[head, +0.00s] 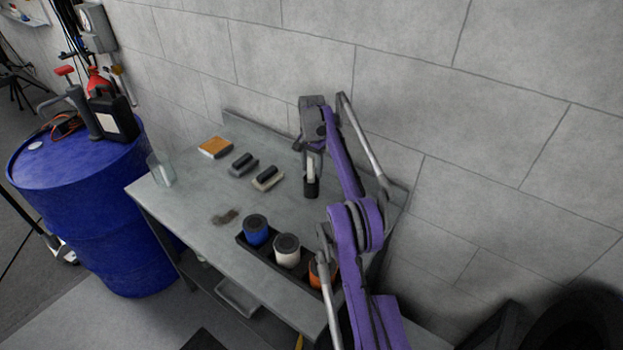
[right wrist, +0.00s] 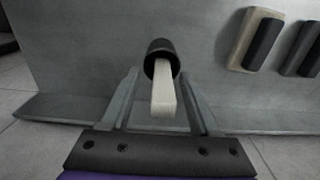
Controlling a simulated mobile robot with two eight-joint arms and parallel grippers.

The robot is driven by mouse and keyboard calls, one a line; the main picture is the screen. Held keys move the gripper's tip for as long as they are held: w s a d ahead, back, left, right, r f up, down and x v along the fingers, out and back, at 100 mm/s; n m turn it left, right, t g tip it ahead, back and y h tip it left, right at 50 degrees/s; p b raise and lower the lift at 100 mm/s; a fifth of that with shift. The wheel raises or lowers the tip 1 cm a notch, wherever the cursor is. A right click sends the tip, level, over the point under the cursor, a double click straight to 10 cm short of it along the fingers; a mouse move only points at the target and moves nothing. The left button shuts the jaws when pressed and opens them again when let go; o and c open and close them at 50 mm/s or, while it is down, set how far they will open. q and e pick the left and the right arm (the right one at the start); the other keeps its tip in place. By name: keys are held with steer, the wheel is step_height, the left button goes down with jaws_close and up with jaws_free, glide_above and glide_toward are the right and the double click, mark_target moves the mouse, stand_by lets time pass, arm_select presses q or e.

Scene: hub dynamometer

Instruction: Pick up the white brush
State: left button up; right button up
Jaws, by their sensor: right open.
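A pale, white-to-cream brush with a dark grip (head: 267,178) lies on the grey workbench (head: 190,205). It also shows at the upper right of the right wrist view (right wrist: 247,40). A similar grey brush (head: 243,164) lies beside it, to its left in the head view. A black cup (head: 311,187) stands right of them with a pale flat bar (right wrist: 163,95) sticking up out of it. My right gripper (head: 311,158) is open above the cup, its fingers either side of the bar. I cannot tell if they touch it. My left gripper is not in view.
A black tray with a blue can (head: 255,230), a white can (head: 287,250) and an orange can (head: 318,272) stands at the bench front. An orange-topped block (head: 215,147) and a clear glass (head: 161,168) are farther left. A blue drum (head: 85,215) stands beside the bench; a block wall is behind.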

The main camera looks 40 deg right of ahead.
steer(key=shift+w, duration=0.2)
steer(key=c, duration=0.4)
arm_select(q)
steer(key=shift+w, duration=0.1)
arm_select(e)
steer(key=shift+r, duration=0.1)
jaws_close()
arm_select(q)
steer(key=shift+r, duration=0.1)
